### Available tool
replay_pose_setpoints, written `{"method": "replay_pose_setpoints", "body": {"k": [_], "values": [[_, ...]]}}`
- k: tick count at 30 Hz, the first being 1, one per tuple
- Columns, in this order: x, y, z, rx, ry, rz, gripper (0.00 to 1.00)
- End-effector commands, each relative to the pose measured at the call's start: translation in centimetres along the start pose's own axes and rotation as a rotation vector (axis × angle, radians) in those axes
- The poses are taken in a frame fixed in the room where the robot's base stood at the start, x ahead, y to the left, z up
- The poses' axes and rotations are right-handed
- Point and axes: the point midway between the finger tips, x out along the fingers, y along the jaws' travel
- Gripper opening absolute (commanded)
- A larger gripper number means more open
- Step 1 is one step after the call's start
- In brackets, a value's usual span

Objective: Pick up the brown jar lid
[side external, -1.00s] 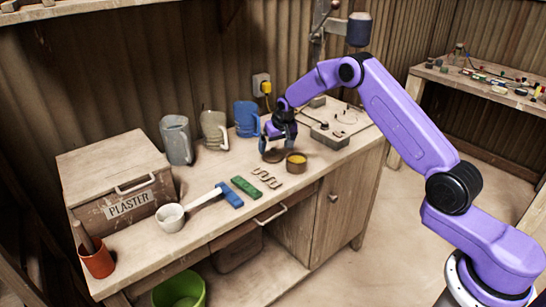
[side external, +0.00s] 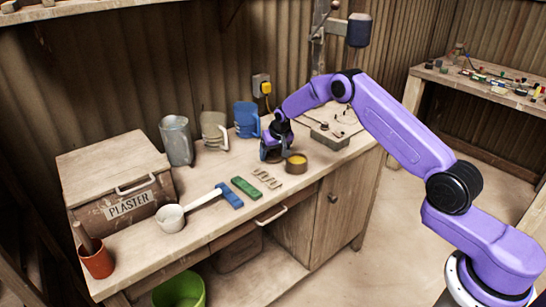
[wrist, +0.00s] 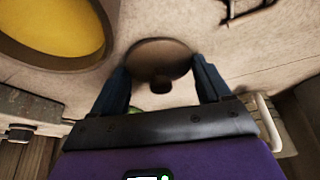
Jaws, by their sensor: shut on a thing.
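The brown jar lid (wrist: 158,54), a round disc with a dark knob, lies between my gripper's (wrist: 158,70) two dark blue fingers in the wrist view. The fingers are closed on its opposite sides. In the side external view my gripper (side external: 272,156) is down at the bench top, and the lid is mostly hidden by the fingers. No clear gap shows between lid and bench. The round jar with yellow contents (side external: 296,164) stands open just right of my gripper; it also shows at the upper left of the wrist view (wrist: 55,28).
Metal wire-like pieces (side external: 267,178), a green block (side external: 245,188) and a blue-handled white scoop (side external: 170,218) lie in front and left. Several jugs (side external: 214,130) stand behind. A grey box (side external: 328,137) is to the right. The plaster bin (side external: 110,165) stands far left.

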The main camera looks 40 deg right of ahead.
Motion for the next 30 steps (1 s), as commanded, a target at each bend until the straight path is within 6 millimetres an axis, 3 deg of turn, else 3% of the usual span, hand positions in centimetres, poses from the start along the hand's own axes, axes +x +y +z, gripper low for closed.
{"method": "replay_pose_setpoints", "body": {"k": [11,15,30], "values": [[-1.2,0.0,-0.6,0.0,0.002,0.0,0.47],[-3.1,0.0,-1.4,0.001,0.004,-0.001,0.47],[-11.5,1.2,2.1,0.001,0.0,0.0,0.47]]}}
